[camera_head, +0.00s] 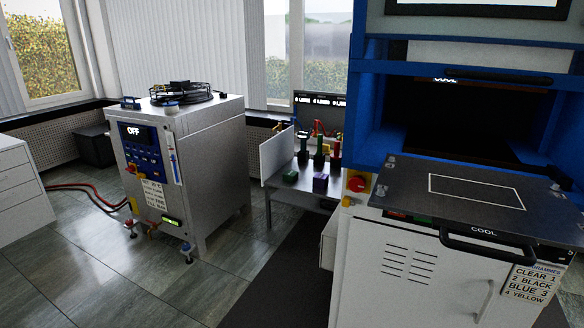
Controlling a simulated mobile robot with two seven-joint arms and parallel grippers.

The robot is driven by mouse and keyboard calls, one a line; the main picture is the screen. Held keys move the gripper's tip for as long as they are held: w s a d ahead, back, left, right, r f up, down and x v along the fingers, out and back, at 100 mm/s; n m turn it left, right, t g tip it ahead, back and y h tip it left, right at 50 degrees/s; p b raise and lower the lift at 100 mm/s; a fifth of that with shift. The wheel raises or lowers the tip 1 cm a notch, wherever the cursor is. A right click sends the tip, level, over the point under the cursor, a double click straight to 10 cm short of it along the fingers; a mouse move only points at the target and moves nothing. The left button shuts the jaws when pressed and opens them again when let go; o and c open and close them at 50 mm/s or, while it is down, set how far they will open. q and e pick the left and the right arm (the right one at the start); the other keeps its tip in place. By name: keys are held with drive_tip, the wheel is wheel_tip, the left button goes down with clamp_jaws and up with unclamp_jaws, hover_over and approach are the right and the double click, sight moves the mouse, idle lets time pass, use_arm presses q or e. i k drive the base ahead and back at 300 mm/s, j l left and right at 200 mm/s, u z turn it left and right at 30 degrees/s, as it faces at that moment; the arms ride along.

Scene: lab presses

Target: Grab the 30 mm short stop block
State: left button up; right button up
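No label marks the 30 mm short stop block, so I cannot tell which piece it is. On a small bench (285,192) in the middle of the head view are a low green block (290,176) and a purple block (320,183). Neither of my grippers is in view.
A grey cabinet (220,150) reading OFF stands left of the bench, with red hoses (85,188) on the floor. A blue press (365,110) with a dark plate (410,188) stands right. White drawers (20,185) are far left. Floor in front is clear.

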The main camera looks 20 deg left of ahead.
sight(290, 176)
drive_tip(key=i+j+u, duration=0.15)
drive_tip(key=i+j, duration=0.25)
drive_tip(key=i+j+u, duration=0.15)
drive_tip(key=i+j, duration=0.15)
drive_tip(key=i, duration=0.3)
